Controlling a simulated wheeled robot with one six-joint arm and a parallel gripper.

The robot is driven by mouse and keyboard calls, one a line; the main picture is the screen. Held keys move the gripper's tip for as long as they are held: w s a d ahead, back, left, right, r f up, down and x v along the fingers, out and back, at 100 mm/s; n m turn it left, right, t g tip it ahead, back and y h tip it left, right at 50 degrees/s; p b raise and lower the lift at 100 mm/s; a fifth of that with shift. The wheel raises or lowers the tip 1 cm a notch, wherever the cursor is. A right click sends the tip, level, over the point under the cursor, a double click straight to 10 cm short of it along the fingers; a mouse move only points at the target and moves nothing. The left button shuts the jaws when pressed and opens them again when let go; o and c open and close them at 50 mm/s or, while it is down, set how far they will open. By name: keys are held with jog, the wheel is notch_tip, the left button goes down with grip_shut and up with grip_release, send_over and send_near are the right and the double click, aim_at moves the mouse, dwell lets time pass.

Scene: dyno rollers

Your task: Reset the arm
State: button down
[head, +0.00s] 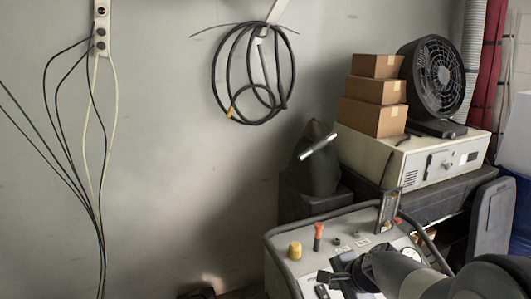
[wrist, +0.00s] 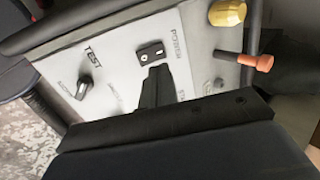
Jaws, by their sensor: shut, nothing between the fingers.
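My arm comes in from the lower right of the head view, over a grey control panel (head: 282,263). My gripper (head: 326,277) is low over the panel's front part. In the wrist view my gripper (wrist: 156,75) is a dark bar with its fingers together, empty, pointing at the panel (wrist: 125,70). The fingertips lie just below a small black switch (wrist: 152,52) near the word POWER; I cannot tell whether they touch the panel. A black rotary knob (wrist: 82,88) sits by the word TEST.
A yellow knob (head: 295,250) and an orange-tipped lever (head: 318,236) stand up from the panel. A dark tube rail (head: 330,210) runs around its edge. Behind are cardboard boxes (head: 372,117), a black fan (head: 435,78) and a beige case (head: 405,157). Cables (head: 88,185) hang at left.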

jog(key=v, duration=0.4)
jog(key=shift+f, duration=0.1)
